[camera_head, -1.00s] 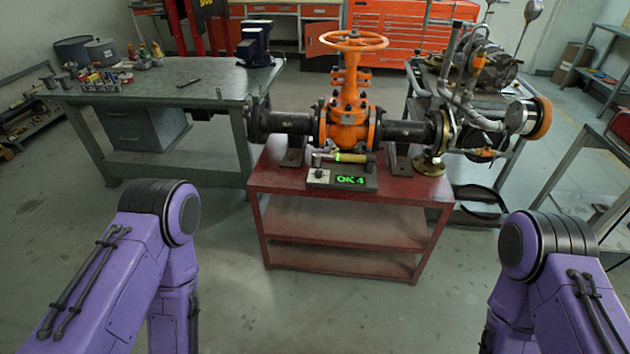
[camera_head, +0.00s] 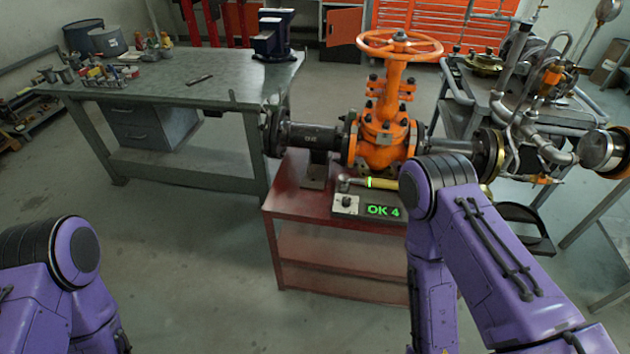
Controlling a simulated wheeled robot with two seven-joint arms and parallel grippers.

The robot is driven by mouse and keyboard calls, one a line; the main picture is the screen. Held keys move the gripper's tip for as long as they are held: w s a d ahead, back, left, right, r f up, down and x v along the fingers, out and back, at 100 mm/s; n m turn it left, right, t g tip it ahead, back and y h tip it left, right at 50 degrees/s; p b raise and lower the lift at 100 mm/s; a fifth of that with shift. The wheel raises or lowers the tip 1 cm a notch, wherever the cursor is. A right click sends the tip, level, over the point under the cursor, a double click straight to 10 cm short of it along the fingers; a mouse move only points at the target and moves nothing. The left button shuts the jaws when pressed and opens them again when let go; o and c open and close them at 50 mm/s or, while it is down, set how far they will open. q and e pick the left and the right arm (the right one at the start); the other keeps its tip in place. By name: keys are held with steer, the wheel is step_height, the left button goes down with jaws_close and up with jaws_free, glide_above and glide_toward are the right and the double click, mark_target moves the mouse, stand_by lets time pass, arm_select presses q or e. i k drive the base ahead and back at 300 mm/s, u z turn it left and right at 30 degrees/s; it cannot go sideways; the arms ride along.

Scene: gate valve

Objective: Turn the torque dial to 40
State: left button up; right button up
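A small grey control box with a round dial (camera_head: 347,202) on its left and a dark display (camera_head: 383,211) reading "OK 4" in green sits on the front of the red table (camera_head: 310,217). A yellow-handled torque wrench (camera_head: 380,183) with a green lit band lies just behind the box, its right end hidden by my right arm. The orange gate valve (camera_head: 385,135) with a handwheel stands behind it, between dark pipes. Purple parts of both my arms show at the lower left and lower right. Neither gripper is in the frame.
A grey workbench (camera_head: 190,85) with a vise (camera_head: 272,35), cans and small items stands at the left. A cart (camera_head: 480,95) with pipes and gauges stands at the right. The floor in front of the bench is clear.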

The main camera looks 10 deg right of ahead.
mark_target(345, 202)
steer(key=z, duration=0.25)
steer(key=i, duration=0.75)
steer(key=z, duration=0.65)
